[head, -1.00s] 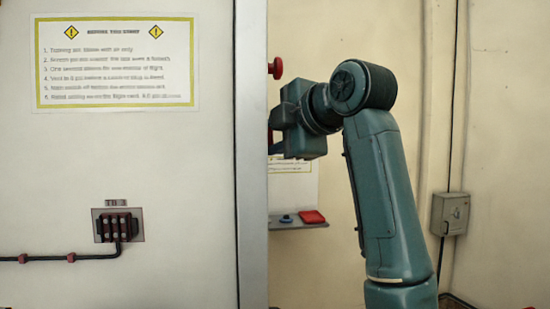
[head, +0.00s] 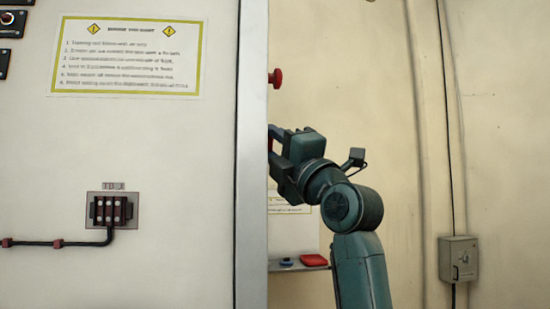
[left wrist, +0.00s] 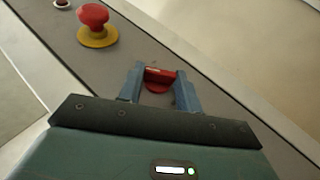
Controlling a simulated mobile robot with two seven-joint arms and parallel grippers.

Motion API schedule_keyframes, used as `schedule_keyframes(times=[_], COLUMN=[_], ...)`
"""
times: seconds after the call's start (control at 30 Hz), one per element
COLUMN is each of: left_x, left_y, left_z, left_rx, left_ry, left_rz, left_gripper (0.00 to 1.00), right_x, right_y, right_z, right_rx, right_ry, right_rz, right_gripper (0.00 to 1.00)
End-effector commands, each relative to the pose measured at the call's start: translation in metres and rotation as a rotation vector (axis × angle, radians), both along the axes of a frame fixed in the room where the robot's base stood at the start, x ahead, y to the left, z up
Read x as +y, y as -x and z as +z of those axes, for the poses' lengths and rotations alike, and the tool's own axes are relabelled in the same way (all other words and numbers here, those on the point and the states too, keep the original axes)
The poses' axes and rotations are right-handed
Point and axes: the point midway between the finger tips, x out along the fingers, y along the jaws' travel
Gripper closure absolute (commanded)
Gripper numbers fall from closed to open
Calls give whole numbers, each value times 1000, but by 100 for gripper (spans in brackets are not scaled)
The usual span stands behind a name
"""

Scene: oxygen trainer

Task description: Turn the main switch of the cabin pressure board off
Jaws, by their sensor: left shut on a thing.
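A red switch handle, which looks like the main switch (left wrist: 158,76), sits on a grey panel strip in the left wrist view, with a round red base part below the handle. My left gripper (left wrist: 159,86) is shut on it, one finger at each side. In the head view my left gripper (head: 273,160) is at the side of the large pale cabinet, and its fingertips and the switch are mostly hidden by the cabinet edge. My right gripper is not in view.
A red mushroom button (head: 275,78) juts from the cabinet side above my gripper; it shows with a yellow collar in the left wrist view (left wrist: 93,15). A small shelf (head: 300,268) holds a red and a blue item. A grey box (head: 458,259) hangs on the right wall.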

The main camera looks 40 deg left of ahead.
Motion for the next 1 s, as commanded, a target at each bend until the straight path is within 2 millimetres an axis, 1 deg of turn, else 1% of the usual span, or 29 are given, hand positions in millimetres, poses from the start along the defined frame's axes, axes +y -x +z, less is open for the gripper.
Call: schedule_keyframes(times=[0.03,0.4,0.97,1.0], left_x=[1,2,2,2], left_y=[-1,-2,-1,-1], left_z=[-4,-4,-3,-3], left_rx=[-16,-115,-131,-131], left_ry=[-26,-146,-163,-163], left_rz=[4,3,2,2], left_gripper=[88,88,88,62], right_x=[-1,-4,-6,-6], right_y=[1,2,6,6], right_z=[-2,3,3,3], right_rx=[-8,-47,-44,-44], right_ry=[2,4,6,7], right_rz=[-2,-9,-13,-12], right_gripper=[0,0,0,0])
